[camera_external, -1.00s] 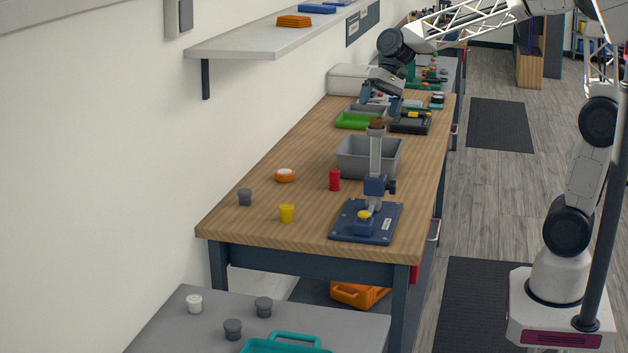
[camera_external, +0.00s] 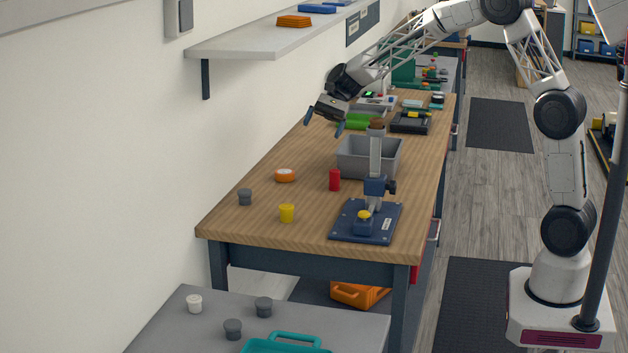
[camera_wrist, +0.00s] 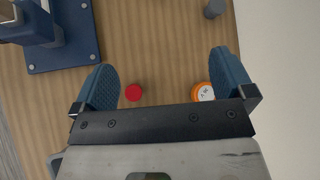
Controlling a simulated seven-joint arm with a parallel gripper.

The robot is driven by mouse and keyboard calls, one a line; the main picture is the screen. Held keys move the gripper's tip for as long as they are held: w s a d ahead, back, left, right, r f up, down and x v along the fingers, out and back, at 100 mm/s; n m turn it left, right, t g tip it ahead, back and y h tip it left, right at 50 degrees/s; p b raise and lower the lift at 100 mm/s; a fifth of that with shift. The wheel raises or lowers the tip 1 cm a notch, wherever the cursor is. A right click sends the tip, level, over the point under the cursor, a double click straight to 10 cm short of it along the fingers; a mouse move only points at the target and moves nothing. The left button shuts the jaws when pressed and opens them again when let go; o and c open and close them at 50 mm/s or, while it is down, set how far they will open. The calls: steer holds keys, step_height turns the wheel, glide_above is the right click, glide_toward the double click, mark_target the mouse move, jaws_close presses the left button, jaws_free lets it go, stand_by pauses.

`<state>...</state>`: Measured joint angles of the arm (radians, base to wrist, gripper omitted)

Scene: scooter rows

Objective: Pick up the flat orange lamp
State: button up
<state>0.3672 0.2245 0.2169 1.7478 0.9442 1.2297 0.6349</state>
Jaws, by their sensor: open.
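The flat orange lamp (camera_external: 285,175) is a low orange disc with a white top. It lies on the wooden bench, left of the red cylinder. In the wrist view the lamp (camera_wrist: 204,93) shows beside the right finger, which hides part of it. My gripper (camera_external: 324,123) is open and empty, high above the bench and behind the lamp in the external view.
The red cylinder (camera_external: 334,180) stands near the lamp. A grey bin (camera_external: 347,163) and a blue-based stand (camera_external: 366,222) are to the right. A yellow cup (camera_external: 287,213) and grey knob (camera_external: 245,197) are nearer the front. The wall shelf (camera_external: 262,41) overhangs the left side.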

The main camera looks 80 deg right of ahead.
mark_target(287, 171)
steer(key=w+d+f+m+t+y, duration=0.1)
steer(key=w+d+f+m, duration=0.1)
steer(key=w+d+f, duration=0.1)
steer(key=w+d+f+m+t+y, duration=0.1)
steer(key=w+d+f+m, duration=0.1)
steer(key=w+d+f, duration=0.2)
steer(key=w+d+f+m, duration=0.2)
steer(key=w+d+f, duration=0.2)
steer(key=d+f, duration=0.2)
steer(key=shift+w+d+f+t+y, duration=0.1)
steer(key=shift+f+t+y, duration=0.1)
steer(key=shift+f, duration=0.5)
steer(key=shift+w+d+f+t+y, duration=0.1)
steer(key=shift+f+t+y, duration=0.1)
steer(key=shift+f, duration=0.5)
steer(key=shift+x, duration=1.3)
steer(key=shift+x, duration=2.6)
steer(key=shift+s+f, duration=0.1)
steer(key=c, duration=1)
steer(key=shift+c, duration=0.2)
